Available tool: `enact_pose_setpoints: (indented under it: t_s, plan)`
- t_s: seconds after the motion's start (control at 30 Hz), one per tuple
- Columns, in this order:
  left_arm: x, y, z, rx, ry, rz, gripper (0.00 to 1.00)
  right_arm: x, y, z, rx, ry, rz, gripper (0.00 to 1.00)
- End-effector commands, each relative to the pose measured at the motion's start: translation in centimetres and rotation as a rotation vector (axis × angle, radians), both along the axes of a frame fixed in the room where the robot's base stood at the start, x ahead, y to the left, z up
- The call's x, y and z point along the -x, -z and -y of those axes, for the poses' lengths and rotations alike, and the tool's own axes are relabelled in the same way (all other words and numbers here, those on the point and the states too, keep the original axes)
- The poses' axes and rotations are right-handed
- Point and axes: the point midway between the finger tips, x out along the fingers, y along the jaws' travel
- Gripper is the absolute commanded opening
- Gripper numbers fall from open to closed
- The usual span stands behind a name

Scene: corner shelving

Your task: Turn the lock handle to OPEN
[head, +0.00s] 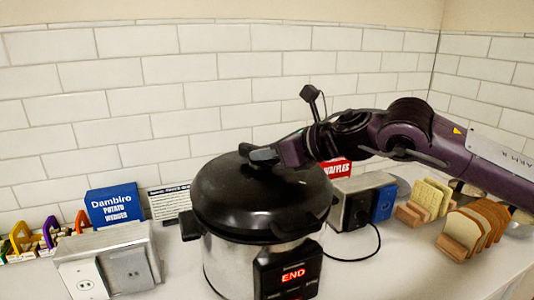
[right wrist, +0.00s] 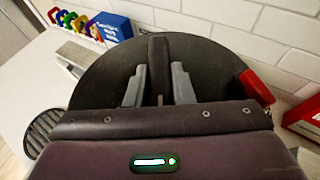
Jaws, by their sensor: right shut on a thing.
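A pressure cooker (head: 226,262) with a domed black lid (head: 250,205) stands on the counter. Its front panel (head: 291,275) glows red with END. My right gripper (head: 263,154) reaches in from the right, over the top of the lid. In the right wrist view, its two grey fingers (right wrist: 159,88) are shut on the black lock handle (right wrist: 158,52), one on each side. The handle points away from the gripper over the lid (right wrist: 105,78). The fingers and wrist hide part of the handle, and I see no OPEN mark. My left gripper is not in view.
Left of the cooker are a metal outlet box (head: 105,262), a blue Dambiro box (head: 113,205) and colored clips (head: 48,232). Right are another box with a cord (head: 352,205), a red waffles box (head: 338,168) and bread slices in holders (head: 478,228). A tiled wall stands behind.

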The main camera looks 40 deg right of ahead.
Motion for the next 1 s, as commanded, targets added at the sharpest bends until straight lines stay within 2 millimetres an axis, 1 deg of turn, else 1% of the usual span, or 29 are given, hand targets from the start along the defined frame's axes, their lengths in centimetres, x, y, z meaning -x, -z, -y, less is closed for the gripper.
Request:
enact_pose_setpoints:
  t_s: [0.03,0.2,0.27,0.37,0.57,0.67,0.9,1.0]
  plan:
    - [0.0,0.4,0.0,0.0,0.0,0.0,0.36,-0.1,0.2,0.1,-0.001,-0.02,0.002,0.0]
    - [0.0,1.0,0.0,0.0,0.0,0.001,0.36,-0.2,0.1,0.3,-0.003,-0.136,0.001,0.0]
    - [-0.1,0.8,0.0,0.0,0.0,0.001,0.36,-0.2,0.0,0.4,-0.003,-0.186,0.0,0.0]
    - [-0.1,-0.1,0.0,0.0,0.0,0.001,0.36,-0.3,-0.4,0.5,-0.005,-0.28,0.0,0.0]
    - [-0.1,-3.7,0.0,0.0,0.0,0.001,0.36,-0.4,-1.0,0.6,-0.005,-0.442,-0.001,0.0]
    - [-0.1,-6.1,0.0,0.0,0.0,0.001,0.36,-0.5,-1.1,0.7,-0.006,-0.515,-0.003,0.0]
    - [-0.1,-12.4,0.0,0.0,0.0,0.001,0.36,-0.8,-1.7,0.6,-0.016,-0.683,0.006,0.0]
    - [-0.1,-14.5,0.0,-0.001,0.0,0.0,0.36,-0.9,-1.6,0.6,-0.014,-0.747,0.006,0.0]
